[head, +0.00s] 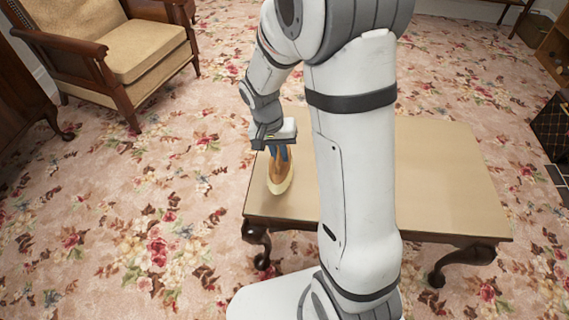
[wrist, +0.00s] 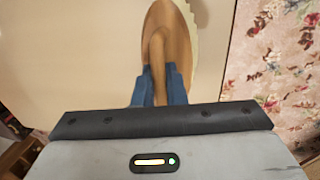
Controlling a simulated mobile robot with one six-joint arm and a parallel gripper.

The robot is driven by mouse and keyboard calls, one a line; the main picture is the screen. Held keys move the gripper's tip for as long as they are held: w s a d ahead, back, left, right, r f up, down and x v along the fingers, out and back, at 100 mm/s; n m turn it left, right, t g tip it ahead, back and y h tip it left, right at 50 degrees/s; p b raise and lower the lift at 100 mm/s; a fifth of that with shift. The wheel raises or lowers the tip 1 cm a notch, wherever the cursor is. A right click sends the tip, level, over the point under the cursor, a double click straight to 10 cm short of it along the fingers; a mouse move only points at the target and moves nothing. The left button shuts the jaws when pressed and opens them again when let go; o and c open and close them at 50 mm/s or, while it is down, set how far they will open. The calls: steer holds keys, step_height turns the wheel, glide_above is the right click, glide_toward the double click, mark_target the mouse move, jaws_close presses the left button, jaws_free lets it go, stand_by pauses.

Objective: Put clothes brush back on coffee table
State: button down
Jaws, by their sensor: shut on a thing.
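The clothes brush (head: 280,184) is wooden with a pale bristle edge. It is at the left end of the coffee table (head: 440,185), within the table's outline; I cannot tell whether it touches the top. My gripper (head: 278,153) is above the table's left part, with its blue fingers shut on the brush's handle. In the wrist view the brush (wrist: 171,28) extends forward from between the blue fingers (wrist: 160,84), near the table's edge. The table top (wrist: 90,50) fills the left of that view. My arm hides the middle of the table in the head view.
A wooden armchair (head: 145,55) with a tan cushion stands at the upper left. Flowered carpet (head: 150,220) surrounds the table. Dark furniture (head: 20,85) stands at the left edge. A dark patterned panel (head: 552,125) is at the right edge. The table's right part is bare.

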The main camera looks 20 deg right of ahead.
mark_target(271, 160)
steer(key=shift+f+b, duration=0.6)
steer(key=shift+f, duration=1.15)
steer(key=shift+f, duration=0.15)
steer(key=c, duration=1.5)
jaws_free()
step_height(271, 160, up, 12)
steer(key=a+p, duration=0.2)
steer(key=p, duration=0.2)
steer(key=s+d+r+n, duration=0.1)
steer(key=s+r, duration=0.1)
steer(key=s, duration=0.3)
steer(key=s+d+r+n+t+y, duration=0.1)
steer(key=s+r+n, duration=0.1)
steer(key=s, duration=0.3)
steer(key=s+d+r+n+t+y, duration=0.1)
steer(key=s+r, duration=0.1)
steer(key=s, duration=0.3)
steer(key=shift+d+r+n, duration=0.25)
steer(key=shift+r+n, duration=0.05)
steer(key=shift+r, duration=0.05)
